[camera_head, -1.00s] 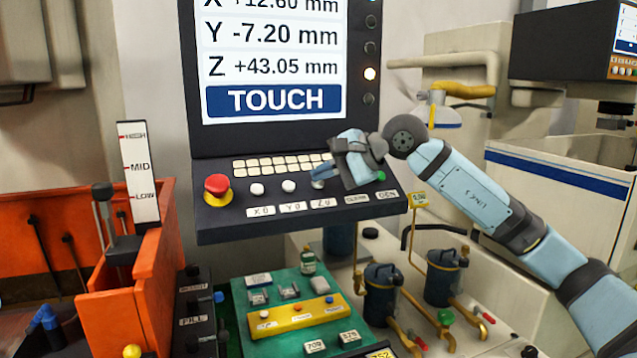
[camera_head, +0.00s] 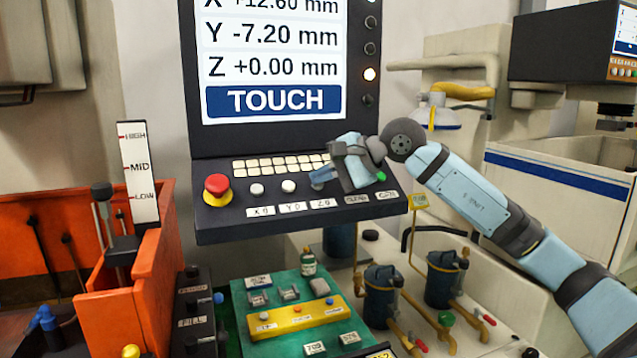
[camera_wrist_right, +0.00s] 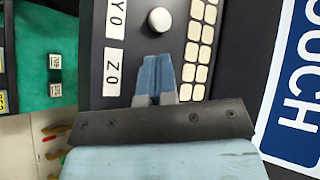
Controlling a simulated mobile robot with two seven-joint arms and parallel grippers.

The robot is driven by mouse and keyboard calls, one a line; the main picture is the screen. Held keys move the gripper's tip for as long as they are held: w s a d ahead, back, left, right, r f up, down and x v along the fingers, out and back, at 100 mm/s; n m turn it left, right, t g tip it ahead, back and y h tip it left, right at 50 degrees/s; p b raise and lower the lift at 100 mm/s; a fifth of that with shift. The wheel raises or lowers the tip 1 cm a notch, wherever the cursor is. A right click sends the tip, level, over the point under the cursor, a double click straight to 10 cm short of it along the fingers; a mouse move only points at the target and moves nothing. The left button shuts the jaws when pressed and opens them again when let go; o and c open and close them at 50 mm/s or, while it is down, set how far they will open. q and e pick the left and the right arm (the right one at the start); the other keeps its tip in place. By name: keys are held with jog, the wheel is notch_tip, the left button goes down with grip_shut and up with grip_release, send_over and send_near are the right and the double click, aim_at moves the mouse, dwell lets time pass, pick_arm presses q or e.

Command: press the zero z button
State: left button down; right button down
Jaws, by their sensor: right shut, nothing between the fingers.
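The control panel (camera_head: 225,228) has a row of round white buttons above labels X0, Y0 and Z0. The Z0 label (camera_head: 322,204) also shows in the right wrist view (camera_wrist_right: 113,72). The button above Z0 is hidden behind my right gripper (camera_head: 318,180). My right gripper is shut and empty, its blue fingertips (camera_wrist_right: 156,72) over the panel between the Z0 label and the keypad. I cannot tell whether they touch the button. The screen (camera_head: 272,62) reads X +12.60, Y -7.20, Z +0.00 mm and TOUCH. My left gripper is not in view.
A red stop button (camera_head: 217,187) stands at the panel's left. Cream keypad keys (camera_head: 275,165) lie behind the buttons. Below is a green tray (camera_head: 245,300) with small parts. An orange tank (camera_head: 150,280) stands at the left, blue canisters (camera_head: 380,300) at the lower right.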

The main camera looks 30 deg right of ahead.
jog(key=shift+s+a+r, duration=0.1)
jog(key=shift+s+r, duration=0.3)
jog(key=shift+r, duration=0.25)
jog(key=s+r, duration=0.1)
jog(key=r+p, duration=0.1)
jog(key=s+r, duration=0.1)
jog(key=r, duration=0.1)
jog(key=shift+s+a+r+p, duration=0.1)
jog(key=shift+s+a+p, duration=0.25)
jog(key=shift+p, duration=0.05)
dwell(0.7)
